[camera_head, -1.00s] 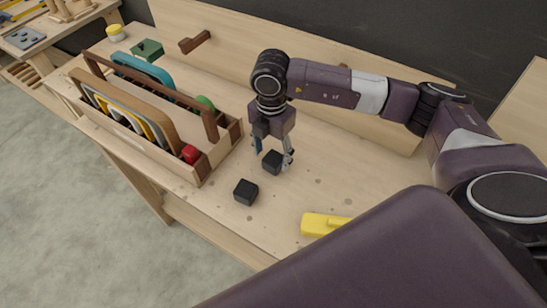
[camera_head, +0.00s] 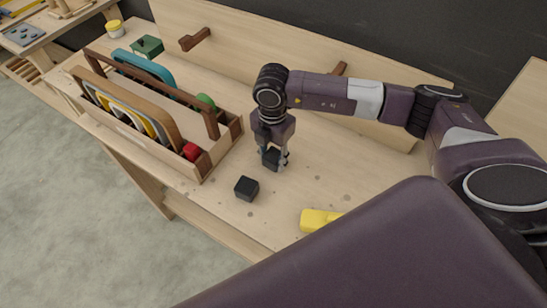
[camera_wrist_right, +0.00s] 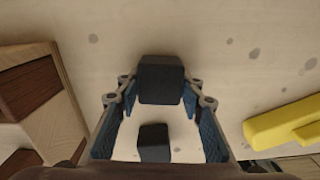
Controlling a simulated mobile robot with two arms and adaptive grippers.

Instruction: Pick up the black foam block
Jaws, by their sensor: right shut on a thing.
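My right gripper (camera_head: 274,160) points down at the workbench and is shut on a black block (camera_head: 270,158). In the right wrist view this block (camera_wrist_right: 161,80) sits between the blue-padded fingertips of my right gripper (camera_wrist_right: 160,92), with a pad against each side. A second black block (camera_head: 246,188) stands on the bench just in front and to the left, apart from the gripper. It also shows in the right wrist view (camera_wrist_right: 154,143), between the finger bases in the picture. Whether the held block touches the bench is hard to tell. My left gripper is not in view.
A wooden tote (camera_head: 205,166) with upright boards and a red piece (camera_head: 191,151) stands left of the gripper. A yellow object (camera_head: 318,220) lies to the right front. A green box (camera_head: 147,46) and a yellow jar (camera_head: 114,28) are farther back. Bench around the blocks is clear.

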